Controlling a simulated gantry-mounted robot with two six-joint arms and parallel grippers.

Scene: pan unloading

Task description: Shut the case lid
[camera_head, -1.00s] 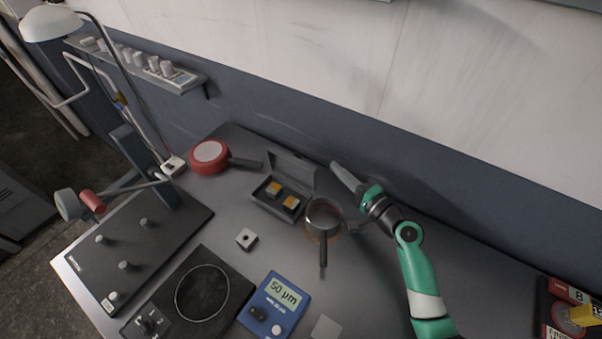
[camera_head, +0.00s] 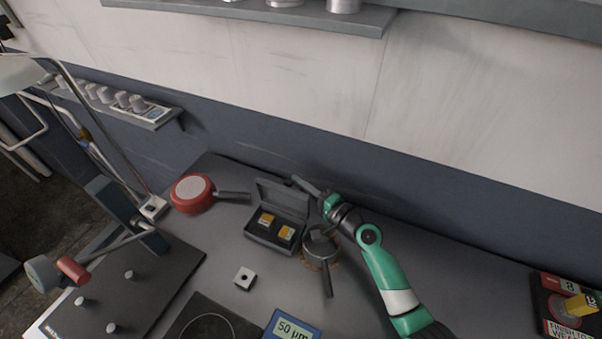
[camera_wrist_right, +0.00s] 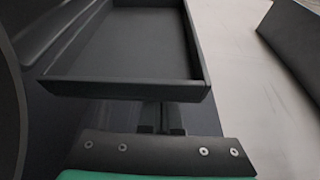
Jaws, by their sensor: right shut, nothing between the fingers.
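The grey case (camera_head: 262,246) stands open near the back of the bench, with two yellow-topped blocks inside. Its lid (camera_head: 284,201) is raised at the back, towards the wall. My right gripper (camera_head: 302,185) is shut and empty, at the top of the lid near its right corner. I cannot tell whether it touches the lid. In the right wrist view the shut fingers (camera_wrist_right: 160,118) lie just below a dark, shallow, rimmed panel; I cannot tell for sure that this is the lid. My left gripper is not in view.
A dark pan (camera_head: 321,247) stands close to the right of the case, below my right arm. A red pan (camera_head: 192,193) lies to the left with its handle towards the lid. A small metal block (camera_head: 245,278) sits in front. The wall is close behind.

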